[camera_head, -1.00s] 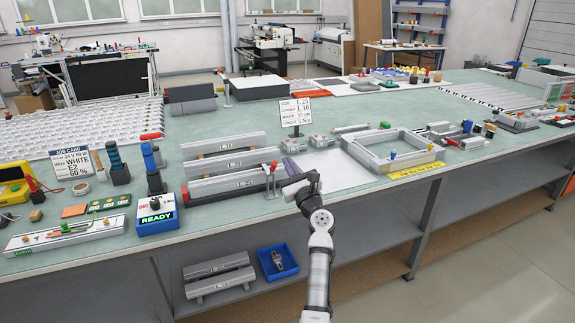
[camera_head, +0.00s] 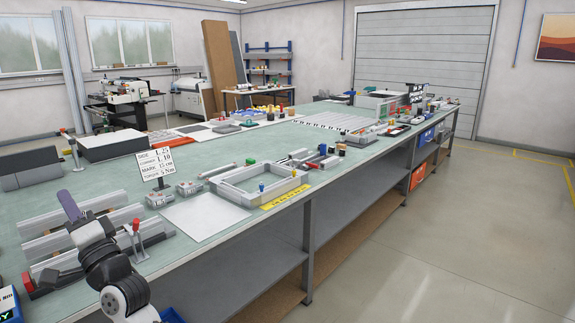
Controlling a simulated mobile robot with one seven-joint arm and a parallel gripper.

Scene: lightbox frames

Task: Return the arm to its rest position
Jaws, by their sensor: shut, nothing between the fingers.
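My arm (camera_head: 122,285) rises from the bottom left in the head view, in front of the workbench's front edge. My gripper (camera_head: 69,204) points up and to the left, over the grey rails at the front of the bench. It looks shut, with nothing held. The wrist hides part of the rails, and I cannot tell how high the gripper is above them.
The long green-topped workbench (camera_head: 200,160) has grey rails (camera_head: 75,208), a sign card (camera_head: 154,165), a white sheet (camera_head: 205,216), a grey frame (camera_head: 262,182) and a red-topped post (camera_head: 136,228). Open floor (camera_head: 440,240) lies to the right of the bench.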

